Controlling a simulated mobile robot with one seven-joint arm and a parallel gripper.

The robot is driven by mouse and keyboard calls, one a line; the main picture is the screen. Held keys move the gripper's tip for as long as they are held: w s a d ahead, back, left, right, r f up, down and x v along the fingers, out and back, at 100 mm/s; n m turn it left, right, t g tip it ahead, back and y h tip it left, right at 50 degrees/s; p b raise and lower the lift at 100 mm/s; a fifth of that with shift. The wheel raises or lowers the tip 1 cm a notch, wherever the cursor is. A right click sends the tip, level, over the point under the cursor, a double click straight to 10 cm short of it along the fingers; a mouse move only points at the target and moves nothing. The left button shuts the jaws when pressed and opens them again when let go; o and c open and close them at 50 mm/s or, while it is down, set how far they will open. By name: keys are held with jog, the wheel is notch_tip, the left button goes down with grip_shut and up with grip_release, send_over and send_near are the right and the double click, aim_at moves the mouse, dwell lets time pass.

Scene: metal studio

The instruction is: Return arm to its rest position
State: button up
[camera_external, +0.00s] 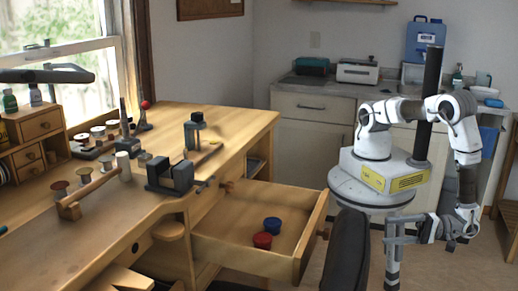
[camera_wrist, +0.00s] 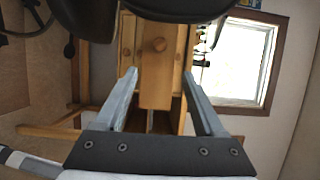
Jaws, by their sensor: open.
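My arm stands at the right in the external view, folded up from its round base and bent down at the outer side. My gripper (camera_external: 390,232) hangs low beside the base, pointing left toward the open drawer (camera_external: 262,262), with a gap of floor and a black chair back (camera_external: 346,250) between. In the wrist view my gripper (camera_wrist: 160,76) shows two grey fingers spread apart with nothing held between them. A wooden front with a round knob (camera_wrist: 158,45) shows beyond the fingers.
The open drawer holds a red round container (camera_external: 262,240) and a blue one (camera_external: 272,224). The wooden workbench (camera_external: 100,222) carries a vise (camera_external: 170,176) and several small tools. A counter (camera_external: 312,102) with a blue jug (camera_external: 424,42) stands behind my arm.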

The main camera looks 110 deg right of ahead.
dwell(0.4)
jog(key=w+d+r+m+g+h, duration=0.1)
jog(key=w+d+r+m+g, duration=0.3)
jog(key=d+r+m+g, duration=0.65)
jog(key=w+d+r+m+g, duration=0.4)
jog(key=d+r+m+g, duration=0.15)
jog(key=d+m, duration=0.95)
jog(key=s+d+r+m+t+y, duration=0.25)
jog(key=d+r+m+y, duration=0.2)
jog(key=m, duration=0.75)
jog(key=s+d+r+m+t+y, duration=0.2)
jog(key=s+d+r+m+y, duration=0.25)
jog(key=m, duration=0.75)
notch_tip(320, 180, up, 13)
jog(key=w+h+p, duration=0.1)
jog(key=p, duration=1.1)
jog(key=shift+w+r, duration=0.2)
jog(key=shift+w, duration=0.05)
